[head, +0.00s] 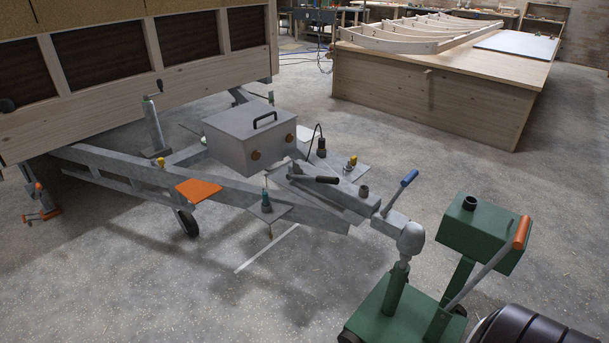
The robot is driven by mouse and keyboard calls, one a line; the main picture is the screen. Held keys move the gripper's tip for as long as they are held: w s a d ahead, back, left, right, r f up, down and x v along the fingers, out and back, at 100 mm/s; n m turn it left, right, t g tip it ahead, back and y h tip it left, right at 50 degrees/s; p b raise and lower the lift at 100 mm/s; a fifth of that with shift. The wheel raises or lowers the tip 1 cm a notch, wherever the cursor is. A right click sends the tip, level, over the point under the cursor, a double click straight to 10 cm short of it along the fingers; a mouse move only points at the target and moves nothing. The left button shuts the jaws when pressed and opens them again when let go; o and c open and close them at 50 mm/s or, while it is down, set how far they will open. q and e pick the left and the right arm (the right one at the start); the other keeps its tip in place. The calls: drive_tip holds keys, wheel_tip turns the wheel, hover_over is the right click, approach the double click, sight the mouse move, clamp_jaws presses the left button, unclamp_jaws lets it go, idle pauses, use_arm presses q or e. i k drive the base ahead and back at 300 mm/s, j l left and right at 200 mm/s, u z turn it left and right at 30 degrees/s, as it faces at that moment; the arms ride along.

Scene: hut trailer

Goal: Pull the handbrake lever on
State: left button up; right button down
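The handbrake lever appears to be the grey lever with a black grip (326,180) on the trailer's drawbar, behind the coupling. It lies low, nearly level, with its grip toward the right. A second lever with a blue grip (409,178) rises at a slant from the coupling head (397,223). Neither of my grippers is in view, and nothing touches either lever.
A green wheeled unit (480,232) with an orange-gripped handle (521,233) stands at the coupling's ball end. A grey box (245,145) sits on the drawbar. An orange plate (198,190) juts out at left. A wooden workbench (430,95) stands behind; floor between is clear.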

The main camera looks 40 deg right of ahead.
sight(329, 180)
drive_tip(key=i+j+z, duration=0.1)
drive_tip(key=i+z, duration=0.2)
drive_tip(key=i, duration=0.15)
drive_tip(key=i+j+z, duration=0.2)
drive_tip(key=i+z, duration=0.15)
drive_tip(key=i+j+z, duration=0.3)
drive_tip(key=i, duration=0.2)
